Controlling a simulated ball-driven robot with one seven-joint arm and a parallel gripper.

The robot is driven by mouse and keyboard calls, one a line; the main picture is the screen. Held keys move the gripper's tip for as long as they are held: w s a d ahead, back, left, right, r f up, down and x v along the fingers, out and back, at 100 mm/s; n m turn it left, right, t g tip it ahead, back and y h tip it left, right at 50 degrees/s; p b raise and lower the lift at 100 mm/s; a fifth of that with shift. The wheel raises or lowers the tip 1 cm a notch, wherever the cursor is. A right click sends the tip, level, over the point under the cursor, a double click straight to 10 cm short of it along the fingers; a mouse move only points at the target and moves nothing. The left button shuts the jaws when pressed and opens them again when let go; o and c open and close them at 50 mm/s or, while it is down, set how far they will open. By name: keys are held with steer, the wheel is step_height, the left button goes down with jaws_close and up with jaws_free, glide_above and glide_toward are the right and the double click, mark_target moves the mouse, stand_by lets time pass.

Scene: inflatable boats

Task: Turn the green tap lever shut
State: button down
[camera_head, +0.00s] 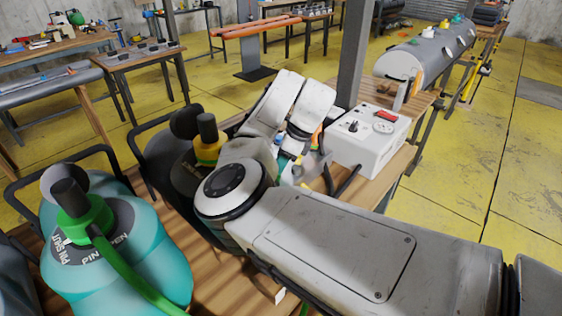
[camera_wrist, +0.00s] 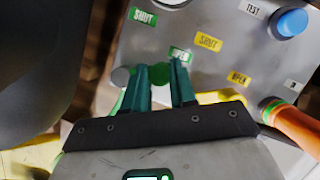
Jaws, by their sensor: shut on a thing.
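The green tap lever (camera_wrist: 122,76) shows in the wrist view as a dark green rounded part on a grey panel (camera_wrist: 222,68). Its arm is largely hidden by my gripper. My gripper (camera_wrist: 160,82) has two teal fingers, shut on the lever with a narrow gap between them. A green OPEN label (camera_wrist: 180,54) lies just beyond the fingertips. A green SHUT label (camera_wrist: 142,16) is farther up and left. In the head view my arm hides most of the panel and the lever cannot be made out.
A blue knob (camera_wrist: 292,22) and an orange part (camera_wrist: 290,120) sit to the right on the panel, with yellow labels between. In the head view, a teal cylinder (camera_head: 110,270) and a dark one with a yellow collar (camera_head: 207,152) stand left; a white box (camera_head: 370,140) stands beyond.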

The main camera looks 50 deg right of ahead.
steer(key=shift+w+r+n+p, duration=0.1)
steer(key=shift+n+p, duration=0.2)
steer(key=shift+p, duration=0.15)
steer(key=shift+w+a+n+g+y+p, duration=0.15)
steer(key=shift+w+n+y+p, duration=0.05)
steer(key=shift+n+p, duration=0.3)
steer(key=shift+w+a+n+g+y+p, duration=0.1)
steer(key=shift+w+n+g+y+p, duration=0.1)
steer(key=shift+n+p, duration=0.3)
steer(key=n+p, duration=0.1)
steer(key=a+n+p, duration=0.1)
steer(key=shift+w+n+g+y, duration=0.3)
steer(key=shift+w+g, duration=0.05)
steer(key=shift+w, duration=0.05)
steer(key=n, duration=0.1)
steer(key=a+n+g+p, duration=0.1)
steer(key=n, duration=0.1)
steer(key=shift+w+a+p, duration=0.15)
steer(key=shift+w+p, duration=0.15)
steer(key=shift+w, duration=0.1)
steer(key=shift+w+a+n+g+y, duration=0.15)
steer(key=shift+a+n+g, duration=0.25)
steer(key=shift+n, duration=0.55)
steer(key=shift+w+a+n+g+y, duration=0.1)
steer(key=shift+a+n+g+y, duration=0.25)
steer(key=shift+n, duration=0.6)
steer(key=shift+a+p, duration=0.1)
steer(key=shift+p, duration=0.2)
steer(key=c, duration=0.9)
jaws_free()
